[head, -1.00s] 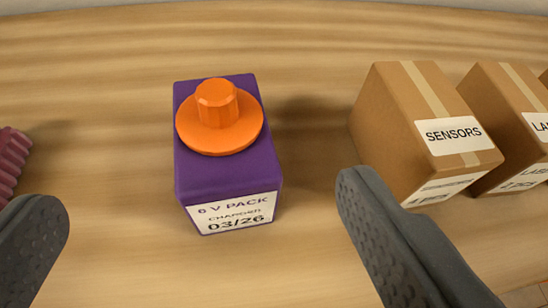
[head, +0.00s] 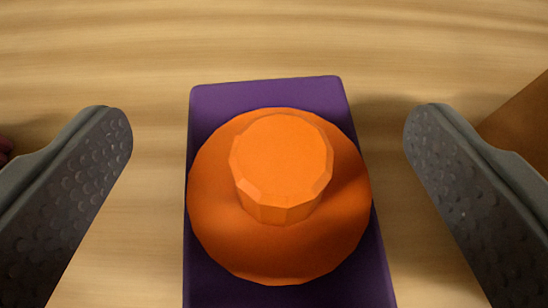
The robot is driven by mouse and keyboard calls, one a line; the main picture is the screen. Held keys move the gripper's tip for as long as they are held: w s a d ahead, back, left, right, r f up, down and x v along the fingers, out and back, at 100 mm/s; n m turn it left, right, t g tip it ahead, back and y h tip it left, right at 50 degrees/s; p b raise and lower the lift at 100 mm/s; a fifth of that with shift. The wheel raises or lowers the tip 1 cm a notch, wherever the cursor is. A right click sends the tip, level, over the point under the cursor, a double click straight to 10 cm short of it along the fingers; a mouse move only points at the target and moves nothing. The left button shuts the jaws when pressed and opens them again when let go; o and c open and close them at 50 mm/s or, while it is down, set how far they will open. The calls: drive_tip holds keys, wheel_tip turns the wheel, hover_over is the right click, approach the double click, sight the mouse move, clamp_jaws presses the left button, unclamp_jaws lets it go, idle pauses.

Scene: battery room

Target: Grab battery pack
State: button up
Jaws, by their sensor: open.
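The purple battery pack (head: 215,105) stands on the wooden surface in the middle of the head view. Its orange round cap (head: 283,160) with a raised knob faces me and covers most of its top. The pack's front label is out of view below. My gripper (head: 268,125) is open, with one grey textured finger on each side of the pack. Both fingers are apart from the pack, with bare wood showing between.
The wooden surface (head: 270,40) is clear behind the pack. Part of a brown cardboard box (head: 520,130) stands close to the right finger. A small dark reddish thing (head: 5,148) shows at the left edge.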

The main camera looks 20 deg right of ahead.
drive_tip(key=shift+x, duration=1.4)
drive_tip(key=c, duration=1.7)
drive_tip(key=shift+o, duration=0.2)
drive_tip(key=shift+r, duration=0.1)
